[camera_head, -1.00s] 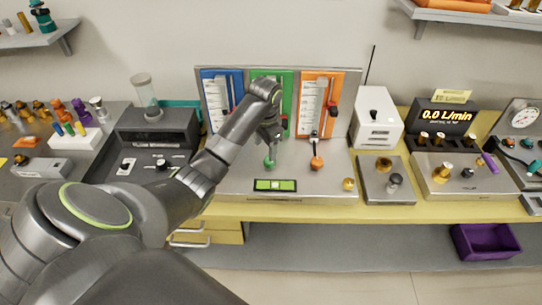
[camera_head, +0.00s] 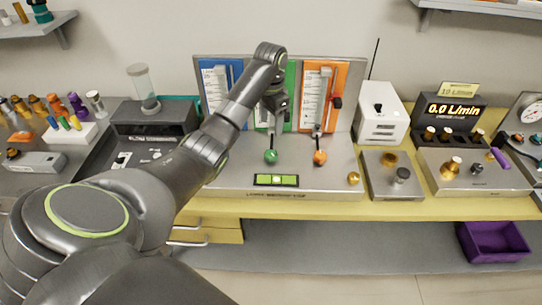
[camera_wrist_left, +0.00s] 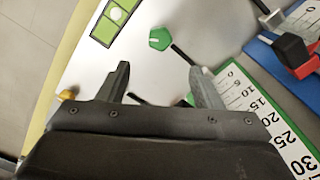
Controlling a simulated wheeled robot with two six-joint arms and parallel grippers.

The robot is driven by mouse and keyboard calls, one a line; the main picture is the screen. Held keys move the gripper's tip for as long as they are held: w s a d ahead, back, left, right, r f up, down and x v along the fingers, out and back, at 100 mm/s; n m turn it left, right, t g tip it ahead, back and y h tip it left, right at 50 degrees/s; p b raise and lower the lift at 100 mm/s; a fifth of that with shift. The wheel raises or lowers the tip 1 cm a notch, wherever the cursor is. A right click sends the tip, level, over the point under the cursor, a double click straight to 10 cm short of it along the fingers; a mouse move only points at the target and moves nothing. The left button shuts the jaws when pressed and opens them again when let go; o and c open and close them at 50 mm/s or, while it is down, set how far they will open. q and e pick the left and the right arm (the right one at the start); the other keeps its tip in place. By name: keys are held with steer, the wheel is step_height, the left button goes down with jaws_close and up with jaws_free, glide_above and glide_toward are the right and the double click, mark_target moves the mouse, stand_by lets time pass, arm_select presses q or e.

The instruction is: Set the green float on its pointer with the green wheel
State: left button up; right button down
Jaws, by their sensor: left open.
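The green wheel (camera_head: 270,156) sits on the front plate of the gauge stand, and it also shows in the left wrist view (camera_wrist_left: 159,38). The green panel (camera_head: 289,112) is largely covered by my left arm in the head view. In the left wrist view its white scale (camera_wrist_left: 268,117) shows numbers from 0 to 30. I cannot make out the green float or its pointer. My left gripper (camera_wrist_left: 160,68) is open, with nothing between its fingers. In the head view it (camera_head: 273,105) is in front of the green panel, above the green wheel and apart from it. My right gripper is not in view.
A blue panel (camera_head: 207,68) and an orange panel (camera_head: 341,78) flank the green one. An orange wheel (camera_head: 320,157) stands right of the green wheel. A green level (camera_head: 276,180) and a brass knob (camera_head: 353,178) are at the plate's front. A white box (camera_head: 383,126) stands to the right.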

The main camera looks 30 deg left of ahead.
mark_target(271, 153)
arm_select(q)
step_height(271, 153, down, 12)
steer(key=shift+r, duration=0.1)
stand_by(0.4)
steer(key=c, duration=1)
